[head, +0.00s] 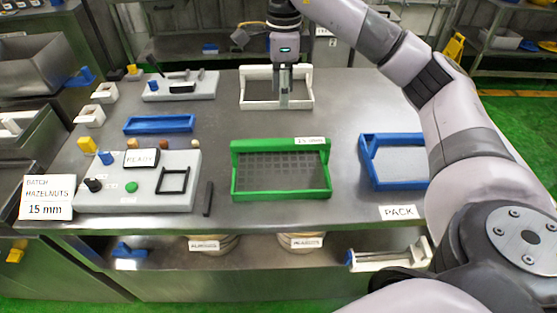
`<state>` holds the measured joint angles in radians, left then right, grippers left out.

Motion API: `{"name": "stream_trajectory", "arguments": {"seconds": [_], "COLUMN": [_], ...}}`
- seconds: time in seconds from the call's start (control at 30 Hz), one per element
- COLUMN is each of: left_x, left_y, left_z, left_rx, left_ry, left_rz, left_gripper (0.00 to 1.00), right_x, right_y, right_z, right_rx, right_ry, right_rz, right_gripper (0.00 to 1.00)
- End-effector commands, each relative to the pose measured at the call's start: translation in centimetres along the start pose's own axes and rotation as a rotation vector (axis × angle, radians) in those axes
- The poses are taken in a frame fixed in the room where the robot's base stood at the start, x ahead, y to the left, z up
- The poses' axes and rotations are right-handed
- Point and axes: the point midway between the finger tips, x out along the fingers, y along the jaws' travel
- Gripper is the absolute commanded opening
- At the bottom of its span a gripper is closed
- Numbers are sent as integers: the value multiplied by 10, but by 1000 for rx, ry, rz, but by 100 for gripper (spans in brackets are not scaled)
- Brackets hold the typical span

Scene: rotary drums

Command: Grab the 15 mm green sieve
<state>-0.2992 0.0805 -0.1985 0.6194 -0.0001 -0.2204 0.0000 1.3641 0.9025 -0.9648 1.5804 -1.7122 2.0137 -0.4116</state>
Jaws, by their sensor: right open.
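The green sieve (280,171) lies flat on the metal table, a rectangular frame with a dark mesh and a raised back wall. A small white label sits on its back wall, too small to read surely. My right gripper (284,103) points down over the white-framed sieve (258,105) behind the green one. Its fingers are open, and I cannot tell whether they touch the white frame. The batch card (48,197) at the left reads hazelnuts, 15 mm. My left gripper is not in view.
A blue-framed sieve (397,166) lies right of the green one, partly behind my right arm. A grey control panel (160,193) with a READY display and buttons stands at the left. A blue tray (159,124) lies behind it. The PACK label (398,212) is at the front edge.

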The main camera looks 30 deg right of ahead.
Motion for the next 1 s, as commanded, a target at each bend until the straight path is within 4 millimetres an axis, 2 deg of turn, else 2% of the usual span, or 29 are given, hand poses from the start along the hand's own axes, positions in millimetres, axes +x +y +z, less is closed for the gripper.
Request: {"name": "stream_trajectory", "arguments": {"seconds": [0.03,0.17,0.4,0.5,0.77,0.9,1.0], "left_x": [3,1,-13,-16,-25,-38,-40], "left_y": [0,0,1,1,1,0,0], "left_z": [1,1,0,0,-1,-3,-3], "left_rx": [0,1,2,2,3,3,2], "left_ry": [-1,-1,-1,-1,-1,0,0], "left_rz": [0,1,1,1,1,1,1], "left_gripper": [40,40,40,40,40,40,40], "right_x": [13,41,87,100,120,141,154], "right_y": [2,2,3,2,3,4,4], "right_z": [1,1,1,2,3,6,6], "right_rx": [-3,-3,-2,-3,-4,-3,-2], "right_ry": [2,2,0,-1,-1,-2,-2], "right_rz": [7,9,7,5,6,8,5], "right_gripper": [45,45,45,45,45,45,45]}}
